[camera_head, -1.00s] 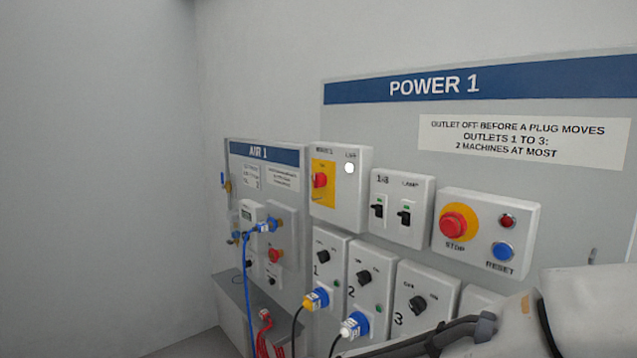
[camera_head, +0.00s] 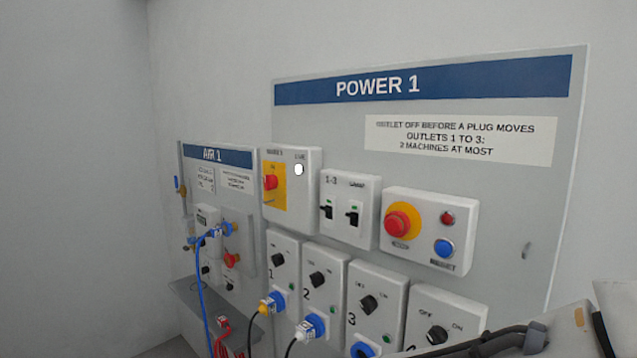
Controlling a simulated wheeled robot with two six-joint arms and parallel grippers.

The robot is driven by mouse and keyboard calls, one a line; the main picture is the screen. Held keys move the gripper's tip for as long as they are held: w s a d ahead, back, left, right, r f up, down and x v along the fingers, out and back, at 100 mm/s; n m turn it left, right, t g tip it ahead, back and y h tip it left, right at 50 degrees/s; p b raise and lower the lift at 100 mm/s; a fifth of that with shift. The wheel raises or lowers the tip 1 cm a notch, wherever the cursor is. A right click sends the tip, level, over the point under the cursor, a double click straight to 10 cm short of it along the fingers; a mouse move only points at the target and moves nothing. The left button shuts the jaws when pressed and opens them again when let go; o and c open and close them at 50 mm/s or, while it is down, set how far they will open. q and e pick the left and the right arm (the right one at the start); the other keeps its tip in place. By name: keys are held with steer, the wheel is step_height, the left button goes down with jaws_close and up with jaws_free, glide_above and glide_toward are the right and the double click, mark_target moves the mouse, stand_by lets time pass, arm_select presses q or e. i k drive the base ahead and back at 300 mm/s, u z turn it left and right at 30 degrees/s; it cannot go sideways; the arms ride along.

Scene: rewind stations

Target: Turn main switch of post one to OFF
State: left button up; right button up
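The main switch (camera_head: 271,182) is a red rotary handle on a yellow plate. It sits on a white box (camera_head: 307,194) at the upper left of the POWER 1 panel (camera_head: 540,200). A round white lamp (camera_head: 299,169) is beside the handle on the same box. The handle's exact pointing direction is too small to read. Part of my arm shows at the lower right, well away from the switch. Neither of my grippers is in view.
Right of the switch are a two-breaker box (camera_head: 349,209) and a box with a red stop button (camera_head: 397,224) and blue reset button (camera_head: 444,248). Below are several outlets with black knobs; plugs with cables (camera_head: 311,328) stand out from two. The AIR 1 panel (camera_head: 235,185) is at left.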

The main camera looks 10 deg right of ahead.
mark_target(271, 182)
steer(key=z, duration=0.35)
steer(key=i, duration=0.35)
steer(key=u, duration=1.35)
